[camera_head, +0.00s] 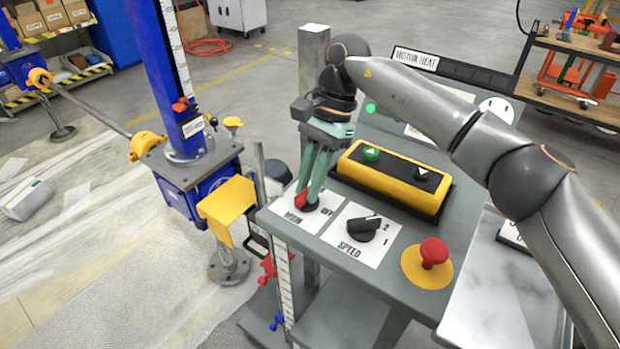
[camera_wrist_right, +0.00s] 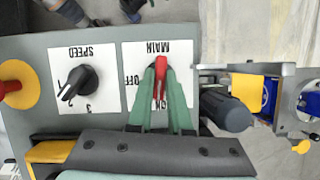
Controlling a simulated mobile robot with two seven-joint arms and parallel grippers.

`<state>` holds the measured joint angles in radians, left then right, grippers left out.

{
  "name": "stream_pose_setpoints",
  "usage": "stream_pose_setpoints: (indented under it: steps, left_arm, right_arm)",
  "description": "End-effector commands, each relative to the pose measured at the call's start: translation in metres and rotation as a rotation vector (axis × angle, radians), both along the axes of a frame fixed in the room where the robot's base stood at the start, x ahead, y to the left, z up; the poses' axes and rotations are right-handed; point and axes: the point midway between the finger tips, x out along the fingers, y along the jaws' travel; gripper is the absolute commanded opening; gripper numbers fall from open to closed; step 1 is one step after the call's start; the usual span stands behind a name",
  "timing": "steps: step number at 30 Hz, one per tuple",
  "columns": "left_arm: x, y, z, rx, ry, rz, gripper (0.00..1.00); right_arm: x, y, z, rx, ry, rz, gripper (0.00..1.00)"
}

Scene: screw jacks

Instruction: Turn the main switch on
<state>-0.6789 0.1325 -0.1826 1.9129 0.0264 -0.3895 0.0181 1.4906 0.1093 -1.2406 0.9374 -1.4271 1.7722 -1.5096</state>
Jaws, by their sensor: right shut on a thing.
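The main switch (camera_head: 302,199) is a red handle on a white plate marked MAIN (camera_head: 290,218), at the left front of the grey control desk. My right gripper (camera_head: 306,203) reaches down from above, with its green fingers closed on the red handle. In the right wrist view the red handle (camera_wrist_right: 161,68) lies between the fingertips (camera_wrist_right: 162,82). The OFF mark shows beside it, and the other mark is partly covered by the fingers. The exact setting of the switch is hard to tell. My left gripper is not in view.
The black speed knob (camera_head: 363,228) and a red emergency button (camera_head: 434,253) sit to the right on the desk. Behind is a yellow box (camera_head: 392,181) with green and black buttons. A blue screw jack (camera_head: 184,100) with a yellow bracket (camera_head: 229,207) stands close left.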

Motion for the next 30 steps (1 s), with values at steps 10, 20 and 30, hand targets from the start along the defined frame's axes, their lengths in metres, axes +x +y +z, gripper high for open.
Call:
stream_pose_setpoints:
  steps: [10,20,30]
  left_arm:
    - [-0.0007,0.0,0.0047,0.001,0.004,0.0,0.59]
    - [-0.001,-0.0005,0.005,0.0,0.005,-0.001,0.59]
    - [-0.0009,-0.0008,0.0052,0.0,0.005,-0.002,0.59]
  right_arm:
    - [0.0012,0.0003,0.0013,-0.001,-0.003,0.128,0.0]
    - [0.0013,0.0003,0.0009,0.0,-0.005,0.15,0.0]
    - [0.0011,0.0004,0.0008,-0.001,-0.004,0.149,0.33]
